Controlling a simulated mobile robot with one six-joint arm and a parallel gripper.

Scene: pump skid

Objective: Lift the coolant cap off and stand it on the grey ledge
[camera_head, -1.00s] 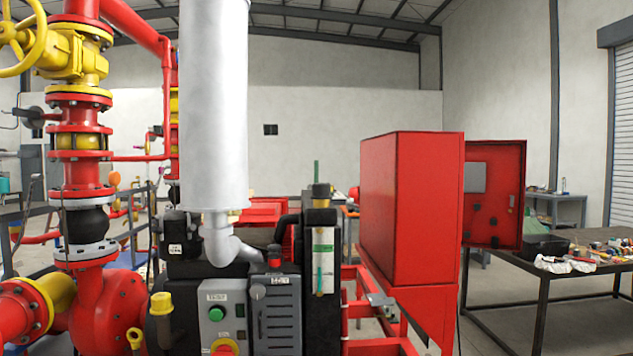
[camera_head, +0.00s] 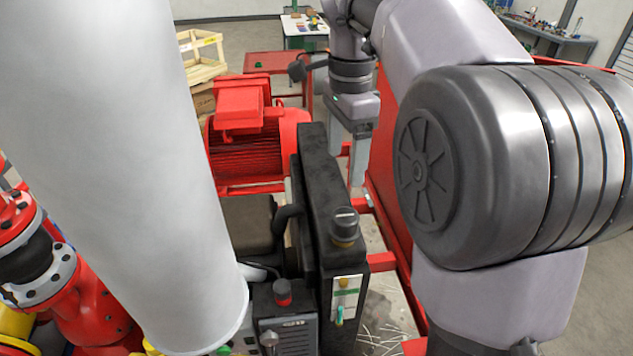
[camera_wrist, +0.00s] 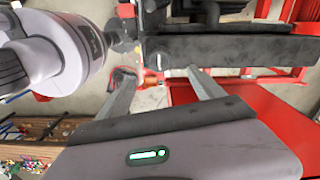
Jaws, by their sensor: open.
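The coolant cap (camera_head: 344,222) is a dark, round cap seated upright on a brass-coloured neck on top of the tall black radiator (camera_head: 318,170). My gripper (camera_head: 347,168) hangs fingers down behind and above the cap in the head view, apart from it. It is open and empty. In the wrist view, the two fingers (camera_wrist: 160,73) are spread, with the black radiator (camera_wrist: 245,48) beyond them; I cannot clearly make out the cap there. No surface stands out for certain as the grey ledge; a grey box (camera_head: 290,335) stands left of the radiator.
A wide silver pipe (camera_head: 125,150) fills the left of the head view. A red motor (camera_head: 245,150) is behind. The red cabinet (camera_head: 385,165) is close right of my gripper, partly behind my arm.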

